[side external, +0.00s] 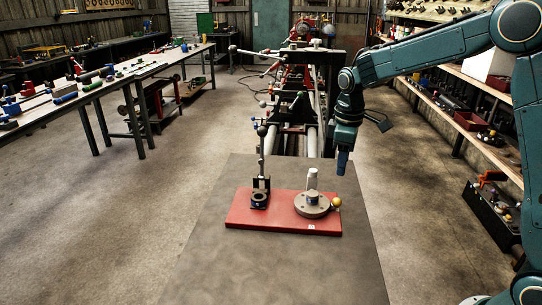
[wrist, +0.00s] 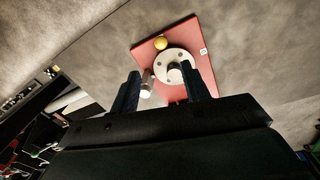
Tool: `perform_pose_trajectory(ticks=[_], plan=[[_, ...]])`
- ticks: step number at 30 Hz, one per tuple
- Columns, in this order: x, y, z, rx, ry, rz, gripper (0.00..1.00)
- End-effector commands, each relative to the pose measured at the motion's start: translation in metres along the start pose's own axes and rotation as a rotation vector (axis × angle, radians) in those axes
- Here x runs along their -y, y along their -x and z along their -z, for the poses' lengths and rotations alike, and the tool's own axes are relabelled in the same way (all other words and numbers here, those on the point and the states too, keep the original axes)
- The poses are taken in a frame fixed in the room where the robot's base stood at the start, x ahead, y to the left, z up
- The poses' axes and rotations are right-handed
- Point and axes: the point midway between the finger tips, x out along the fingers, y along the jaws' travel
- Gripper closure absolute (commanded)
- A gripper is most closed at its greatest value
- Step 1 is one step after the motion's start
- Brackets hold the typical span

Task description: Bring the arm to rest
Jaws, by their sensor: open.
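My gripper (side external: 342,165) hangs fingers down above the right back part of the grey table, to the right of and higher than the red plate (side external: 275,222). In the wrist view my gripper (wrist: 160,70) has its two dark fingers spread apart with nothing held between them. The red plate (wrist: 206,50) shows beyond the fingertips. A round grey flange (side external: 312,206) with an upright pale stub (side external: 312,180) stands on the plate's right side; the flange (wrist: 175,57) also shows in the wrist view. My gripper is apart from all of these.
A yellow ball (side external: 337,202) is at the plate's right edge. A black fixture (side external: 260,193) with a tall rod stands on the plate's left. The lathe (side external: 300,110) is behind the grey table (side external: 270,270). Shelves (side external: 470,110) line the right side. The table's front is clear.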

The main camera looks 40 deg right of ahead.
Motion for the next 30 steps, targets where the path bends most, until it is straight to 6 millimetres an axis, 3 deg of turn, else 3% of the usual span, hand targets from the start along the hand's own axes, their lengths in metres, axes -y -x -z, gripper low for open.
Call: perform_pose_trajectory(ticks=[6, 20, 30], plan=[[0.000, 0.012, 0.000, -0.001, 0.000, -0.001, 0.54], [0.002, 0.015, -0.002, -0.004, -0.005, -0.002, 0.54], [0.027, 0.052, -0.024, -0.062, -0.078, -0.033, 0.54]])
